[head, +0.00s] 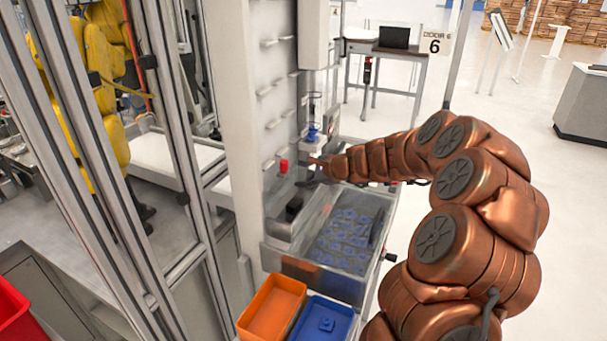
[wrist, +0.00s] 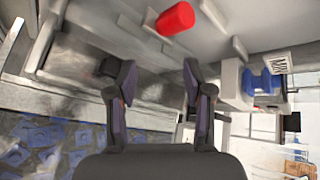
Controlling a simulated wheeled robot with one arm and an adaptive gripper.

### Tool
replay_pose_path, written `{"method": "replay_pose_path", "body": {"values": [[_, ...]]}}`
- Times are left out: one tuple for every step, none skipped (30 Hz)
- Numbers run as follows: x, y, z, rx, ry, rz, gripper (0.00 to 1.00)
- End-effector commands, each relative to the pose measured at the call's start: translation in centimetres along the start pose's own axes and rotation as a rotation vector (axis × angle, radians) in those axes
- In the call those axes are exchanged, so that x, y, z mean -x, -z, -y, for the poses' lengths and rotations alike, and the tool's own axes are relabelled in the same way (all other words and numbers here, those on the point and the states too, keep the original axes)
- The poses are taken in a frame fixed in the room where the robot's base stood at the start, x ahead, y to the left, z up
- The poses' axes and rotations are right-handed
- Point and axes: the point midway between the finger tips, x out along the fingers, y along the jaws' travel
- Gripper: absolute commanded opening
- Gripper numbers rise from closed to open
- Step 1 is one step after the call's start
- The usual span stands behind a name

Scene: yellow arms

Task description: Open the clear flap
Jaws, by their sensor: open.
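A clear panel (head: 325,276), which I take to be part of the clear flap, shows at the front of a grey bin with flat blue parts (head: 347,232). Its edges are hard to make out, and I cannot tell whether it is open or shut. The blue parts also show at the lower left of the wrist view (wrist: 35,145). My gripper (head: 309,172) is above the bin's far end, beside the white upright panel. In the wrist view my gripper (wrist: 159,80) has its two fingers apart with nothing between them.
A red knob (head: 284,166) on the white panel (head: 272,90) is close to my fingertips; it also shows in the wrist view (wrist: 175,18). Orange (head: 270,309) and blue (head: 324,321) trays stand in front of the bin. A metal frame with yellow arms (head: 100,85) is left; open floor is right.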

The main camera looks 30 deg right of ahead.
Motion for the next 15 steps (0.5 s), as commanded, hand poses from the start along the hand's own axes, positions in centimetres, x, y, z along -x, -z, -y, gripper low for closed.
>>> {"method": "replay_pose_path", "body": {"values": [[0.0,0.0,0.0,0.0,-0.001,0.0,0.51],[0.0,0.0,0.0,0.0,-0.001,0.0,0.51],[0.0,-0.1,0.0,0.0,-0.001,0.001,0.51],[0.1,-0.1,0.0,0.001,-0.001,0.001,0.51],[0.2,-0.1,0.0,0.001,0.0,0.001,0.51],[0.4,-0.1,0.0,0.0,0.0,0.001,0.51],[0.6,0.0,0.0,0.0,0.0,0.001,0.51],[0.9,0.0,0.0,-0.001,0.0,0.001,0.51],[1.4,0.0,0.0,-0.002,0.0,0.001,0.51],[1.8,-0.1,0.0,-0.001,0.0,0.001,0.51],[2.2,0.0,0.0,-0.001,0.0,0.001,0.51],[2.9,0.0,0.0,0.0,0.001,0.001,0.51],[3.4,0.0,0.1,0.001,0.002,0.001,0.51],[4.0,0.0,0.1,0.001,0.003,0.0,0.51],[4.7,0.0,0.2,0.0,0.005,-0.001,0.51]]}}
